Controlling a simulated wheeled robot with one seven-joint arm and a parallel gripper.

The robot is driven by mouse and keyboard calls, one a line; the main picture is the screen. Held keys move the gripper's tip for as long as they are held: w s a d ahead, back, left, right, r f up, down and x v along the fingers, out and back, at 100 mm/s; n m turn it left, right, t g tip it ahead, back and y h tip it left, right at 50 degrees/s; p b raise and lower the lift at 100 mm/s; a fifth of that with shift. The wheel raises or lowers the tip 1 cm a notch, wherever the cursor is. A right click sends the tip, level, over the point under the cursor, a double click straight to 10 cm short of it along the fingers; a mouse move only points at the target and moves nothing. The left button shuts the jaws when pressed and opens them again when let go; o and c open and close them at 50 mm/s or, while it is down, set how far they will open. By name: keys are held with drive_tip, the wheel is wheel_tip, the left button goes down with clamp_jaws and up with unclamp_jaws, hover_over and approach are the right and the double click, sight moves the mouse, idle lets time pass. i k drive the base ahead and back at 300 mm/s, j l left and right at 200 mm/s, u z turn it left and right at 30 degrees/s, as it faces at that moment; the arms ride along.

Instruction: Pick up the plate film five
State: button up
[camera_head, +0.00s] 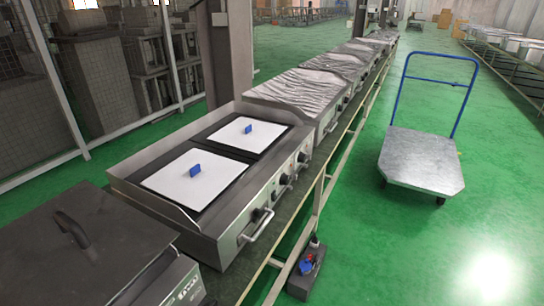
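Two white square films or plates with small blue upright tabs lie on the dark top of a steel heating unit (165,228). The nearer white plate (178,183) is at the left of the unit's top. The farther white plate (228,141) lies beyond it, up and to the right. No number is readable on either, so I cannot tell which is plate film five. Both lie flat, with nothing touching them from above. My gripper is not in view.
A dark-lidded steel unit (75,240) stands at the near left, and wrapped units (305,90) continue along the bench. A flat cart (422,160) with a blue handle stands on the green floor. A small dark object (306,275) with blue and red parts is beside the bench.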

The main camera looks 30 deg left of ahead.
sight(194, 179)
drive_tip(key=i+u, duration=0.1)
drive_tip(key=i, duration=0.4)
drive_tip(key=i+l+u, duration=0.1)
drive_tip(key=i, duration=0.4)
drive_tip(key=i+l, duration=0.25)
drive_tip(key=i, duration=0.25)
drive_tip(key=i+l+u, duration=0.1)
drive_tip(key=i+u, duration=0.2)
drive_tip(key=u, duration=0.15)
drive_tip(key=i+l+u, duration=0.15)
drive_tip(key=u, duration=0.35)
drive_tip(key=i+l+u, duration=0.3)
drive_tip(key=u, duration=0.15)
drive_tip(key=i+l+u, duration=0.15)
drive_tip(key=l+u, duration=0.2)
drive_tip(key=u, duration=0.15)
drive_tip(key=i+l+u, duration=0.1)
drive_tip(key=l+u, duration=0.35)
drive_tip(key=l, duration=0.15)
drive_tip(key=l+u, duration=0.4)
drive_tip(key=l, duration=0.25)
